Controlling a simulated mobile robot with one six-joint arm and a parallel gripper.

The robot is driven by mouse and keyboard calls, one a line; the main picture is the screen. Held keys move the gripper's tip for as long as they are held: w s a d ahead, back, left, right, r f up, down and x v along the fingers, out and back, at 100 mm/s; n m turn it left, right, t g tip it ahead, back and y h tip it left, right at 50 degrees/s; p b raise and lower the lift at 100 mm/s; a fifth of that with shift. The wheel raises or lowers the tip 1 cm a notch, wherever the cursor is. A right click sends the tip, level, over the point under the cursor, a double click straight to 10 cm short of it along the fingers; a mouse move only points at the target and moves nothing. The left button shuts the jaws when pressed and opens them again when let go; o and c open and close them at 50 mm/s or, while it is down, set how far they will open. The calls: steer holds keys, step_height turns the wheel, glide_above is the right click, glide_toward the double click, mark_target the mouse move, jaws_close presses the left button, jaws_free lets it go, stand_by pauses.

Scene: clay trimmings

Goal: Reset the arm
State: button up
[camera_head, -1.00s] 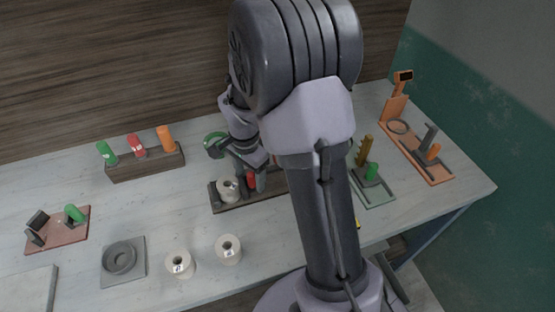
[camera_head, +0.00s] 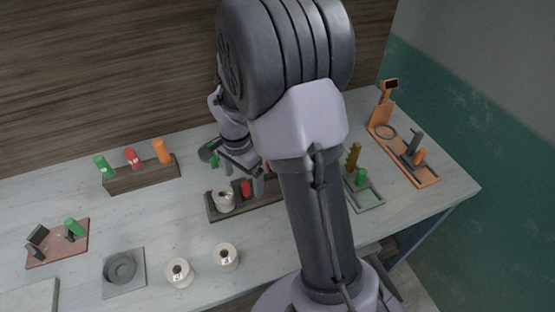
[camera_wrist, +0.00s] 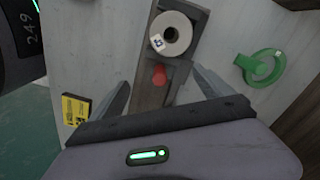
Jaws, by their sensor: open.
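My gripper (camera_head: 236,162) hangs over the dark wooden holder (camera_head: 215,216) near the middle of the bench, partly hidden by my arm. In the wrist view my gripper (camera_wrist: 163,88) has its two fingers spread wide with nothing between them in grip. A red piece (camera_wrist: 158,75) stands in the holder, in line between the fingers but below them. It also shows in the head view (camera_head: 246,188). A white roll (camera_wrist: 171,34) sits beside it in the holder.
A rack (camera_head: 143,180) with green, red and orange pieces stands at back left. Two white rolls (camera_head: 179,273) and a grey dish (camera_head: 122,270) are in front. An orange stand (camera_head: 413,165) is at right. A green round piece (camera_wrist: 260,67) lies beside the holder.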

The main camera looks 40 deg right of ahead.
step_height(320, 180, up, 3)
steer(key=shift+f+p, duration=0.1)
steer(key=shift+p, duration=0.55)
steer(key=shift+f, duration=0.15)
steer(key=shift+a+r, duration=0.1)
steer(key=shift+r, duration=0.2)
steer(key=s+a+r+n+t+b, duration=0.1)
steer(key=s+a+r+n, duration=0.15)
steer(key=r, duration=0.35)
steer(key=s+a+r+n+t+b, duration=0.1)
steer(key=s+a+r+n+t, duration=0.1)
steer(key=s+a+r, duration=0.3)
steer(key=s+a+r+n+t+y, duration=0.1)
steer(key=s+a+r+n, duration=0.1)
steer(key=s, duration=0.3)
steer(key=s+a+r+n+t+y, duration=0.1)
steer(key=s+a+r+n, duration=0.2)
steer(key=s+n, duration=0.1)
steer(key=shift+s+a+r+t+b, duration=0.15)
steer(key=shift+s+r+t+b, duration=0.2)
steer(key=shift+s, duration=0.45)
